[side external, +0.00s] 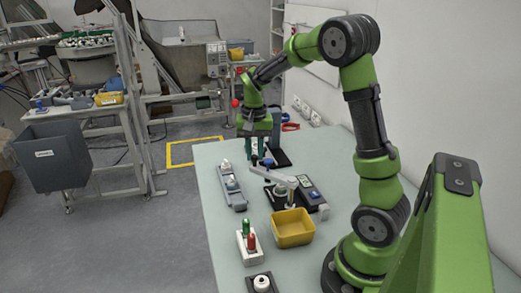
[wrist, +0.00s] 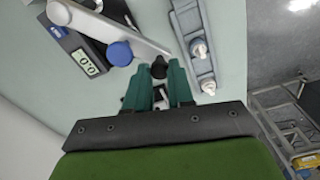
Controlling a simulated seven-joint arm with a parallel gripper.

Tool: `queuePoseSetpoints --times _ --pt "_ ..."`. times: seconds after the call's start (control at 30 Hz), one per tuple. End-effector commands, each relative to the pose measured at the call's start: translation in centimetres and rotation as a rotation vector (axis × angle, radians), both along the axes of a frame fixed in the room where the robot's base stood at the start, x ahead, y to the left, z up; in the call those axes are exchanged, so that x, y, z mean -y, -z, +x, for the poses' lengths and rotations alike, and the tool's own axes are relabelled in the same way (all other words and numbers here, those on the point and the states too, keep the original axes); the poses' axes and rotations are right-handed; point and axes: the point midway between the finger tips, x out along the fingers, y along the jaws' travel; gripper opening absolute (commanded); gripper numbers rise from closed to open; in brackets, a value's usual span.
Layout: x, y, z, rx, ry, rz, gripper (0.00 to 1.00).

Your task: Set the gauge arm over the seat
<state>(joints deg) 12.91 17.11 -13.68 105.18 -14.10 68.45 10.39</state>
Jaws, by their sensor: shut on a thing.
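The gauge arm is a pale bar (wrist: 130,30) that runs from the gauge toward my fingertips in the wrist view; it also shows in the side view (side external: 273,175). A black knob (wrist: 159,67) is at its free end. My gripper (wrist: 161,75) is shut on this knob, with the teal fingers on either side. In the side view my gripper (side external: 258,160) is low over the table. The gauge (wrist: 88,62) has a small display and a blue knob (wrist: 119,52) beside the bar. I cannot tell which part is the seat.
A grey holder (side external: 231,190) with white-tipped parts lies close to the bar's free end. A yellow bin (side external: 292,229), a white block with green and red pieces (side external: 249,247) and a dark block with a white piece (side external: 261,284) stand nearer the camera.

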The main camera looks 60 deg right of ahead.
Motion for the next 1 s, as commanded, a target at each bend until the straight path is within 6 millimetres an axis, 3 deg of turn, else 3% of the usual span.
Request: queuePoseSetpoints --times 0.5,1.0 --pt "5.5 -0.2 -1.9 0.003 0.464 -0.002 0.00" --pt "7.5 -0.2 -3.5 0.004 0.679 -0.001 0.00"
